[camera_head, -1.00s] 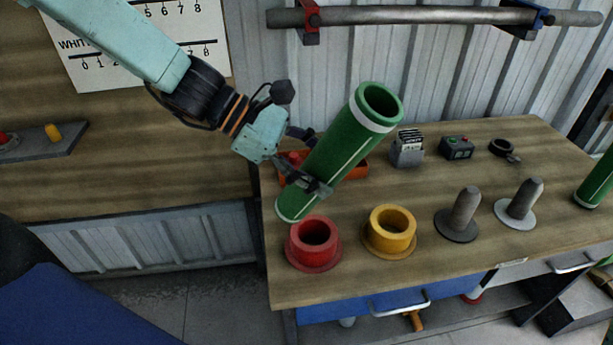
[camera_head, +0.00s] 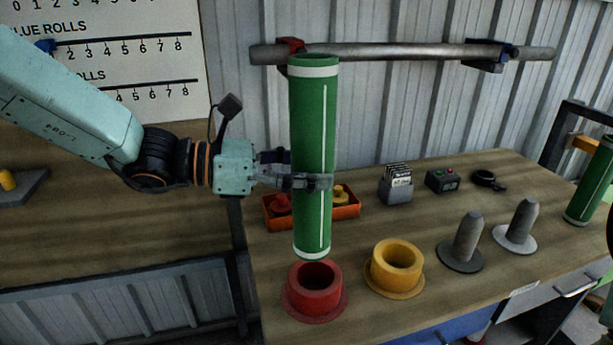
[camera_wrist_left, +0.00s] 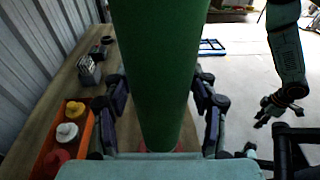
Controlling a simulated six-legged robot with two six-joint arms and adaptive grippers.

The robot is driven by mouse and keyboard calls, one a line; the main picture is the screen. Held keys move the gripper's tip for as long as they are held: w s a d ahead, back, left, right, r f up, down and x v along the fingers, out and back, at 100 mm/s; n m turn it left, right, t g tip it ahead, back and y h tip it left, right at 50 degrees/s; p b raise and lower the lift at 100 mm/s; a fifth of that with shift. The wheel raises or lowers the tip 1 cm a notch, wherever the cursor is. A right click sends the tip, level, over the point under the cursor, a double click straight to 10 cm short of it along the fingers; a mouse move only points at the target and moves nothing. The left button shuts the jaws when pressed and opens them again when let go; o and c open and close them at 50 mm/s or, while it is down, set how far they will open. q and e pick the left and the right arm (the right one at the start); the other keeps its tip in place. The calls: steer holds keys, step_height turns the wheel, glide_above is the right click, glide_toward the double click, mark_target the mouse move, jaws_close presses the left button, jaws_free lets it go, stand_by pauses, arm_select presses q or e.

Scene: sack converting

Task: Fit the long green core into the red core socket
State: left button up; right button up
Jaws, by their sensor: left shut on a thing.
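The long green core (camera_head: 312,120), with white end bands and a white stripe, stands upright in the air. My left gripper (camera_head: 318,182) is shut around its middle, coming from the left. The core's lower end is just above and slightly behind the opening of the red core socket (camera_head: 316,306), apart from it in the head view. In the left wrist view the core (camera_wrist_left: 160,70) fills the middle between my left fingers, and a little red of the socket shows below it. My right gripper (camera_wrist_left: 268,110) shows at the right there, small and dark.
A yellow socket (camera_head: 397,270) stands right of the red one, then two grey pegs (camera_head: 467,236) (camera_head: 523,222). An orange bin (camera_head: 346,211) sits behind the core. A card holder (camera_head: 396,188), a button box (camera_head: 442,180) and another green core (camera_head: 590,185) stand farther right.

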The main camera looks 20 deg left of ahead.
mark_target(315, 201)
arm_select(q)
steer(key=shift+x, duration=0.8)
jaws_close()
steer(key=f+b, duration=0.3)
steer(key=a+f+b, duration=0.1)
steer(key=f, duration=0.1)
steer(key=shift+s+f+b, duration=0.2)
steer(key=shift+s+b, duration=0.05)
steer(key=shift+b, duration=0.1)
steer(key=shift+d, duration=0.15)
arm_select(e)
steer(key=f, duration=0.5)
steer(key=shift+w+d, duration=0.1)
steer(key=shift+d, duration=0.15)
arm_select(q)
steer(key=shift+w+d+f, duration=0.1)
steer(key=shift+w+d, duration=0.1)
steer(key=shift+d, duration=0.05)
arm_select(e)
steer(key=shift+f, duration=0.1)
